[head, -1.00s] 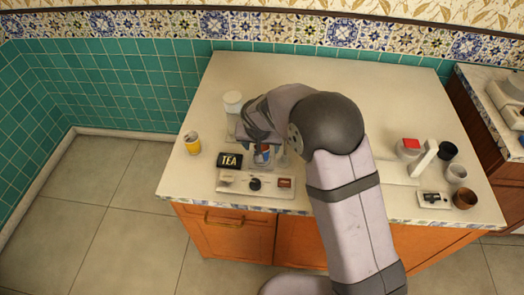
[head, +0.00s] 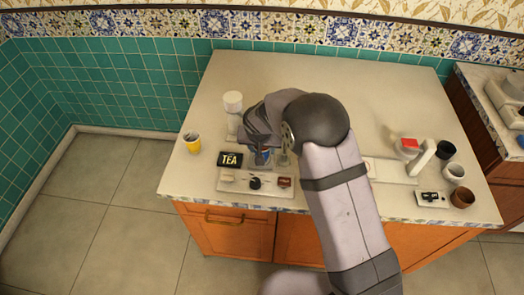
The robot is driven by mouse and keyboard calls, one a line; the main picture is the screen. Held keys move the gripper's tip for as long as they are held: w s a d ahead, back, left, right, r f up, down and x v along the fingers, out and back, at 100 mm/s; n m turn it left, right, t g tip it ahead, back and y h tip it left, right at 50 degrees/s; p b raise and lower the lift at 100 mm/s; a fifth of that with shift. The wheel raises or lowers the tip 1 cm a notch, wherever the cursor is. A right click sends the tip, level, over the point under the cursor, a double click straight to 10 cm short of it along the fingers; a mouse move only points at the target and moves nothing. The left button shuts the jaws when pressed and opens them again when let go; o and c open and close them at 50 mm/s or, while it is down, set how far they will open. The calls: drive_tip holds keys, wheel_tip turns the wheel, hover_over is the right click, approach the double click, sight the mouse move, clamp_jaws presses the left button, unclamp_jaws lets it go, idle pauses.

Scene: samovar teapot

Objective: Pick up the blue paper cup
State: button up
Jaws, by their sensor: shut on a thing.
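The blue paper cup (head: 264,154) shows only in part, as a small blue patch beneath my wrist, right of the black TEA box. My gripper (head: 271,156) is shut on the cup; one finger shows at the cup's right side and the other is largely hidden by my wrist. I cannot tell whether the cup's base is clear of the counter.
A black TEA box (head: 229,159) stands close left of the cup, with a yellow cup (head: 192,143) farther left. A pale tray (head: 225,187) with small items lies in front. A white-topped thing (head: 233,103) stands behind. Several cups stand at the right; the back counter (head: 330,75) is clear.

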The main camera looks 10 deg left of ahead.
drive_tip(key=shift+s+r, duration=0.2)
drive_tip(key=shift+s+r+b, duration=0.6)
drive_tip(key=shift+s, duration=0.1)
drive_tip(key=s+r+b, duration=0.4)
drive_tip(key=s+r, duration=0.2)
drive_tip(key=s, duration=0.6)
drive_tip(key=shift+s+r, duration=0.15)
drive_tip(key=shift+r, duration=0.1)
